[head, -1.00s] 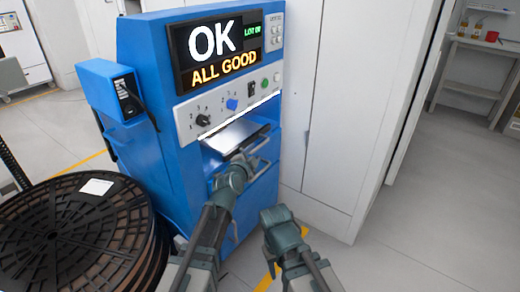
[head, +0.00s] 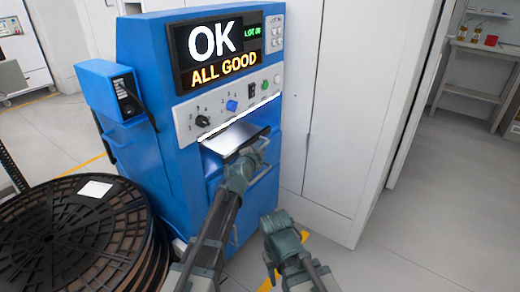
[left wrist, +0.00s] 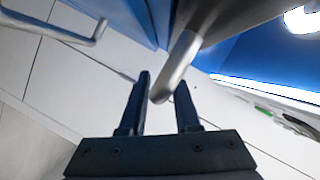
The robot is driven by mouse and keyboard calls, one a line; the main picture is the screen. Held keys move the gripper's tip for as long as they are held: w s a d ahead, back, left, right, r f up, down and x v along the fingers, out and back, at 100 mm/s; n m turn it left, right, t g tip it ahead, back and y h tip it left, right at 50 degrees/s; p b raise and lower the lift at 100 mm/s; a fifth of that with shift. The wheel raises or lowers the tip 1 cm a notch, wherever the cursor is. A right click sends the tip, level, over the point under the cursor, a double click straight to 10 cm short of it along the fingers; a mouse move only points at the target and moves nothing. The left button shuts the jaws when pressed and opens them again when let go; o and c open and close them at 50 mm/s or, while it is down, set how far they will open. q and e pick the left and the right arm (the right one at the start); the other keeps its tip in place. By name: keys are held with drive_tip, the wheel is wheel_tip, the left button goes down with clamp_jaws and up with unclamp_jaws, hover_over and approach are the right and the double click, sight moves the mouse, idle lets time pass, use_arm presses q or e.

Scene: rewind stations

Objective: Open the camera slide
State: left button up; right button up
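A blue machine (head: 165,160) holds a flat grey slide (head: 230,137) in the slot under its control panel. The slide's metal bar handle shows in the left wrist view (left wrist: 178,68), its rounded end between my left gripper's fingers (left wrist: 162,105). These fingers are apart, with a gap on both sides of the bar. In the head view my left gripper (head: 256,151) is at the slide's front edge and hides most of the handle. My right gripper (head: 280,222) hangs lower, in front of the machine, away from the slide; its fingers are not clear.
A second bar handle (left wrist: 62,30) is on the machine below the slide. A stack of large dark reels (head: 60,240) stands left of the machine. A white cabinet (head: 340,110) stands close on the right. Open floor (head: 440,210) lies farther right.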

use_arm(q)
clamp_jaws()
idle(1.1)
